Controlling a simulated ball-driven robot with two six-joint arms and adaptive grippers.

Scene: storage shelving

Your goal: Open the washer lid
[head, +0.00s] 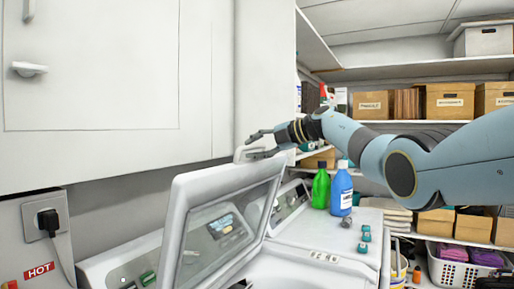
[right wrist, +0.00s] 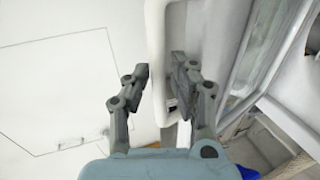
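The washer lid (head: 178,215) stands raised at a steep tilt in the head view, a pale frame around a glass window. The washer (head: 325,262) is below it and to its right. My right gripper (head: 255,146) is at the lid's top edge. In the right wrist view its two fingers (right wrist: 160,82) are apart, with the pale lid edge (right wrist: 155,35) running between them. I cannot tell whether either finger touches it. The lid hides part of the washer's control panel (head: 290,203). My left gripper is not in view.
A white wall cabinet (head: 110,80) hangs close at left. Shelves with boxes (head: 450,100) and a laundry basket (head: 450,268) are at right.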

